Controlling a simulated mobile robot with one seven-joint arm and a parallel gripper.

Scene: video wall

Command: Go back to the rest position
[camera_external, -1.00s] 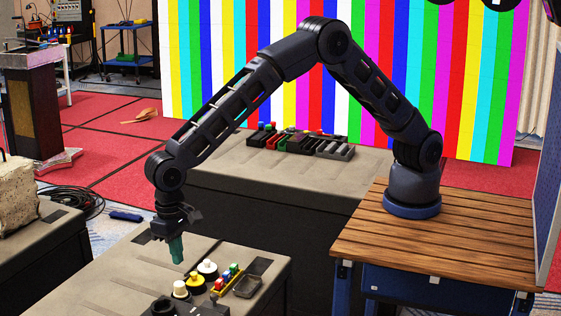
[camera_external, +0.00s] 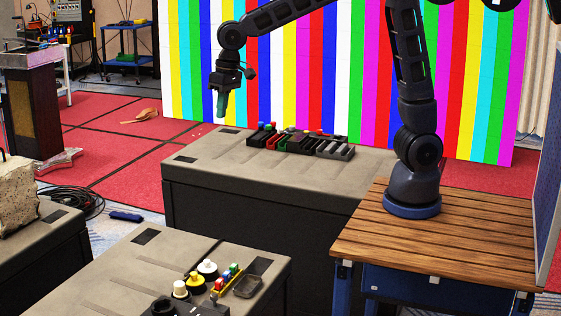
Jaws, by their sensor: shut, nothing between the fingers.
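My gripper (camera_external: 222,108) hangs at the end of my raised arm, pointing down, with greenish fingers. It is shut and holds nothing. It is in the air, in front of the striped video wall (camera_external: 345,75) in the picture, above and left of the row of trays on the far bench. My arm stands on the wooden table (camera_external: 450,235) at the right.
The far grey bench (camera_external: 215,160) carries dark trays (camera_external: 300,142) with small coloured pieces. The left part of the far bench is clear.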

